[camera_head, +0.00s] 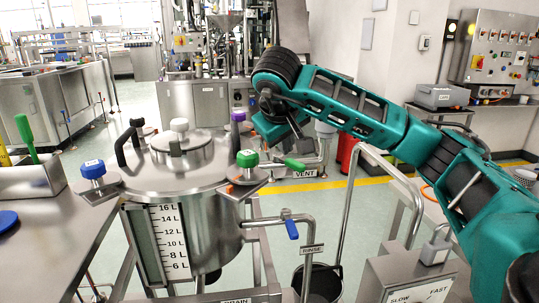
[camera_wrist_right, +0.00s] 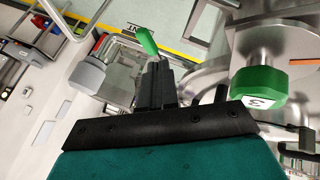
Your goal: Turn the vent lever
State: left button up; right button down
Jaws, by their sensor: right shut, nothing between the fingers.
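The vent lever is a green handle (camera_head: 293,163) on the pipe beside the tank, just above the VENT label (camera_head: 304,174). It also shows in the right wrist view as a green bar (camera_wrist_right: 147,40) just beyond my fingertips, slanting up to the left. My right gripper (camera_head: 297,128) is above the lever in the head view, with its fingers pointing down. In the wrist view its dark fingers (camera_wrist_right: 156,68) are together and empty. The fingertips overlap the lever's near end in the picture; I cannot tell whether they touch. My left gripper is not in view.
The steel tank (camera_head: 215,225) has a green knob (camera_head: 247,158), also close right of my fingers in the wrist view (camera_wrist_right: 258,88), and a blue knob (camera_head: 93,169). A blue-handled RINSE valve (camera_head: 291,229) sits lower. A metal rail (camera_head: 347,215) stands to the right.

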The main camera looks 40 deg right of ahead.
aim_at(288, 162)
jog(key=x, duration=0.3)
jog(key=b+x, duration=0.1)
jog(key=x, duration=0.6)
jog(key=shift+w+d+r+b, duration=0.2)
jog(key=shift+w+b, duration=0.1)
jog(key=shift+b, duration=0.1)
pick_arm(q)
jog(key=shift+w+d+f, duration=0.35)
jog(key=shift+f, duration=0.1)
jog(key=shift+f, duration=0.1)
